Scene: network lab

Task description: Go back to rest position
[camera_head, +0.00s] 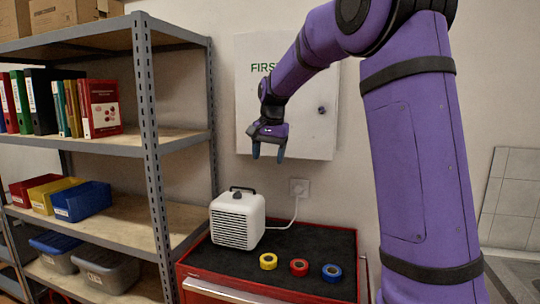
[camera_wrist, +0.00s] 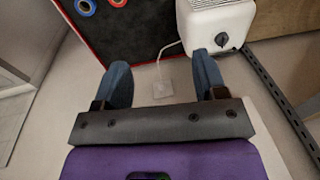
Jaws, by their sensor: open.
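My gripper (camera_head: 268,150) hangs at the end of my purple arm, in front of the white first-aid cabinet (camera_head: 255,95) and above the cart. Its two blue-grey fingers point down in the head view. In the wrist view my gripper (camera_wrist: 160,80) shows its fingers spread wide apart with nothing between them. Past the fingers, the wrist view shows the wall with the socket (camera_wrist: 163,89), the white heater (camera_wrist: 222,22) and a corner of the dark cart top (camera_wrist: 135,35).
The red cart (camera_head: 225,288) holds the white heater (camera_head: 237,219), plugged into a wall socket (camera_head: 299,187), and yellow (camera_head: 268,261), red (camera_head: 299,267) and blue (camera_head: 332,273) tape rolls. A metal shelf (camera_head: 148,120) with binders and bins stands at left. Air around my gripper looks clear.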

